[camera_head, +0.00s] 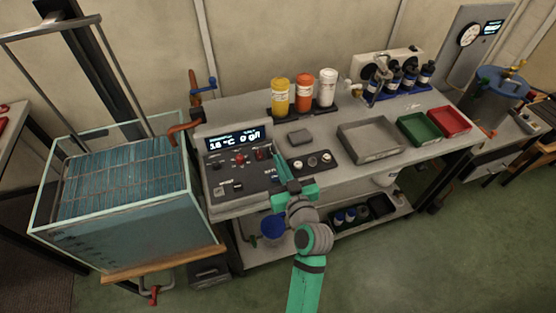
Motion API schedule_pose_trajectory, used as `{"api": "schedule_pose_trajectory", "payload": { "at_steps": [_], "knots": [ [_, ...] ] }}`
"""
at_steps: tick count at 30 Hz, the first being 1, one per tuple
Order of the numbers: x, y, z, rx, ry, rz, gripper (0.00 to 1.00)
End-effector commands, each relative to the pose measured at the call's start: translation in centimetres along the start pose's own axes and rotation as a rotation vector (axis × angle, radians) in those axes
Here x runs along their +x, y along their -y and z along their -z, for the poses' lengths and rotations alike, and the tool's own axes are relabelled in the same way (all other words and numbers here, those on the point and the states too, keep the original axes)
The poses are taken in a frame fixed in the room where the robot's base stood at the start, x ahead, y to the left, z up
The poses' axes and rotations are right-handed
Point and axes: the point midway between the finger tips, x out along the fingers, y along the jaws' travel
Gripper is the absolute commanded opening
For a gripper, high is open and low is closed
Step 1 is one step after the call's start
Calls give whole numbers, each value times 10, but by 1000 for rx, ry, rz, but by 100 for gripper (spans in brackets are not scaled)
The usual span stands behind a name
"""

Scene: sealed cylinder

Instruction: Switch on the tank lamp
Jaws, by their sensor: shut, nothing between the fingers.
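The glass tank (120,230) stands at the left, packed with upright blue-grey plates. I cannot make out a lit lamp on it. The grey control panel (215,170) sits beside it on the bench, with a lit display (235,140), a red knob (240,159), another red control (261,154) and small dark switches (222,189) near its front left. The labels are too small to read, so I cannot tell which control is the lamp's. My green gripper (273,156) is shut and empty at the panel's right side. Whether it touches the panel is unclear.
A small plate with round knobs (312,161) lies just right of my gripper. Yellow (280,97), orange (304,92) and white (327,88) bottles stand behind. Grey (370,139), green (418,128) and red (450,121) trays fill the right. A red-handled pipe (184,127) rises between tank and panel.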

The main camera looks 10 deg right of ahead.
Motion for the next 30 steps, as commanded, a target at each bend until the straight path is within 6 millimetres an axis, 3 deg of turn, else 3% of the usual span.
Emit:
{"api": "schedule_pose_trajectory", "payload": {
  "at_steps": [14, 21, 30],
  "knots": [
    [88, 0, 1, -2, -1, 1, 0],
    [92, 0, -31, 0, 2, 0, 0],
    [94, 0, -39, -1, 0, -1, 0]
  ]
}}
